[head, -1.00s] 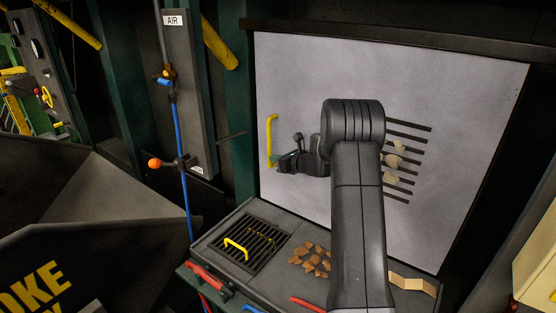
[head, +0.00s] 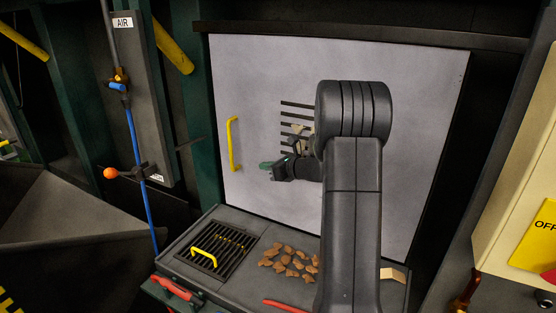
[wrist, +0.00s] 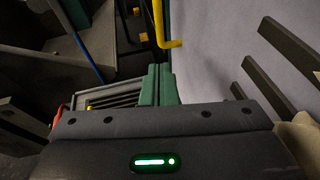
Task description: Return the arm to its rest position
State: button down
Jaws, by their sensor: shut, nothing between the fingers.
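My gripper (head: 268,165) is held in front of the grey panel (head: 255,90), to the right of the yellow upright handle (head: 233,143) and apart from it in the picture. Its green fingers (wrist: 158,86) are together in the wrist view, with nothing seen between them. My arm reaches up from the bottom of the head view and bends toward the panel. It hides part of the panel and the bench.
Dark bars (head: 294,104) stand on the panel beside my gripper, with tan pieces (head: 298,131) among them. Below are a grate with a yellow handle (head: 205,257) and brown lumps (head: 287,262). An orange-knobbed valve (head: 111,173) and blue hose are left.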

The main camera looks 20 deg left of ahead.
aim_at(233, 161)
dwell(0.3)
jog(key=p+x, duration=0.1)
jog(key=x, duration=0.3)
jog(key=p+x, duration=0.1)
jog(key=x, duration=0.4)
jog(key=r+p+x, duration=0.1)
jog(key=x, duration=0.3)
jog(key=shift+a, duration=0.35)
jog(key=shift+d, duration=0.1)
